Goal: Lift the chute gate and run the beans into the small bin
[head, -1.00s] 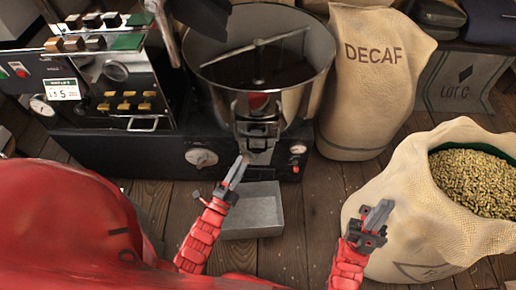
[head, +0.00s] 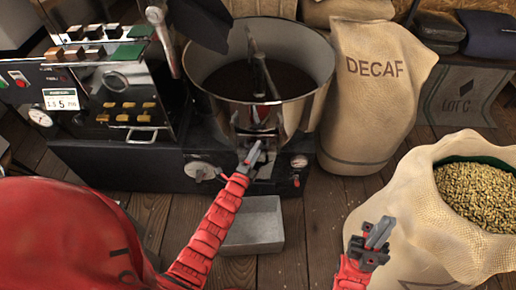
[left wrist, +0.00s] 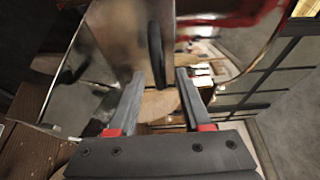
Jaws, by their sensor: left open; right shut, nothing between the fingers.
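The round steel drum (head: 310,100) holds dark beans (head: 285,80) and a stirring arm. Its chute is at the front, largely hidden by my left gripper (head: 253,152), which points up at it. In the left wrist view that gripper (left wrist: 160,78) is open, with a dark looped handle (left wrist: 156,55) showing between and just beyond its fingertips. I cannot tell whether they touch it. The small grey bin (head: 255,222) stands on the floor below the chute; its inside looks empty. My right gripper (head: 380,232) is shut and empty, at the lower right.
The black roaster base (head: 130,165) with its control panel stands at the left. A DECAF sack (head: 372,95) stands right of the drum. An open sack (head: 425,205) of pale beans is close to my right gripper. Wooden floor is clear between bin and sacks.

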